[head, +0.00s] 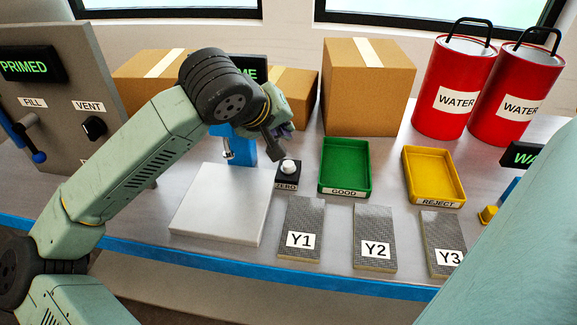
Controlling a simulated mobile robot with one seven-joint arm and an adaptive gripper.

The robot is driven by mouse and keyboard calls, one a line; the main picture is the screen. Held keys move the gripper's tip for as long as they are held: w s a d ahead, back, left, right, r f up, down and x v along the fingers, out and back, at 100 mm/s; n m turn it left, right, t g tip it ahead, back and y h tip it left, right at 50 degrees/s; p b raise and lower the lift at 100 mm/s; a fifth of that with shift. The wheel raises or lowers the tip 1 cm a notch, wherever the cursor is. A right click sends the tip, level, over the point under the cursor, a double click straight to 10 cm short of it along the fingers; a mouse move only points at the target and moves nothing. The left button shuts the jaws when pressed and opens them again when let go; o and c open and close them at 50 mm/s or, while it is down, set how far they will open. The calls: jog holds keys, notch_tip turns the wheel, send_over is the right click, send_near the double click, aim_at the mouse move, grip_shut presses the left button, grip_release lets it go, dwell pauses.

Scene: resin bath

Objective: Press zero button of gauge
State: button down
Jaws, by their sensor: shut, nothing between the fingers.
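The zero button is a white round cap (290,167) on a small black box labelled ZERO (287,184). The box stands at the right edge of a pale flat plate (222,202). A blue gauge stand (243,148) with a small metal probe rises behind the plate, and its dark display with green letters is partly hidden by my arm. My gripper (279,157) is shut and empty, pointing down. Its fingertips are just above and left of the white cap; I cannot tell whether they touch it.
A green GOOD tray (345,192) and a yellow REJECT tray (408,177) stand to the right. Samples Y1 (301,215), Y2 (375,219) and Y3 (442,225) lie in front. Red WATER buckets (447,125) and cardboard boxes (367,115) stand behind. A PRIMED panel (60,60) stands at left.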

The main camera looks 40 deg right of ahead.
jog(key=b, duration=0.3)
send_over(285, 163)
notch_tip(285, 163, down, 4)
jog(key=shift+w+f, duration=0.1)
jog(key=shift+f, duration=0.1)
jog(key=shift+f+b, duration=0.4)
jog(key=shift+b, duration=0.05)
dwell(0.7)
jog(key=shift+f+b, duration=0.45)
jog(key=shift+b, duration=0.45)
jog(key=shift+f+b, duration=0.55)
jog(key=shift+b, duration=0.25)
dwell(0.5)
jog(key=shift+r, duration=0.1)
jog(key=shift+r+p, duration=0.35)
jog(key=shift+r, duration=0.55)
jog(key=shift+r, duration=0.1)
jog(key=shift+r+p, duration=1.1)
jog(key=shift+r, duration=1.35)
